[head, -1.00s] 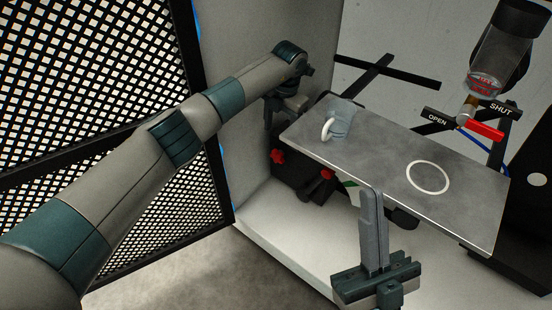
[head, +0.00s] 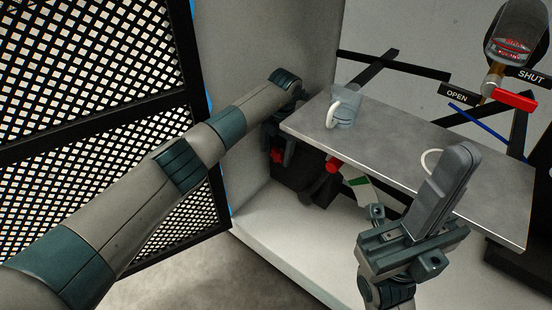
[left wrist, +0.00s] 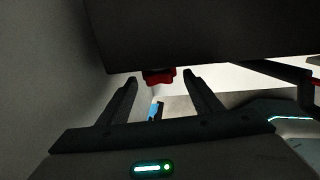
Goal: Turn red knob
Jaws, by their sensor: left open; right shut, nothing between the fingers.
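Two red knobs show below the metal shelf in the head view, on a dark box: one at the left (head: 277,156), partly hidden by my left gripper, and one further right (head: 334,164). My left gripper (head: 277,138) is at the box's left end, just under the shelf's left corner. In the left wrist view a red knob (left wrist: 160,78) sits under a dark body, between and beyond the two spread, empty fingers. I cannot tell whether they touch it. My right gripper (head: 455,170) is shut and empty, its fingers pointing up in front of the shelf.
The metal shelf (head: 400,140) carries a clear mug (head: 345,112) with a white handle and a white ring (head: 430,160), partly hidden by my right gripper. A red valve lever (head: 515,98) with OPEN and SHUT labels is at upper right. A mesh panel (head: 90,80) stands left.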

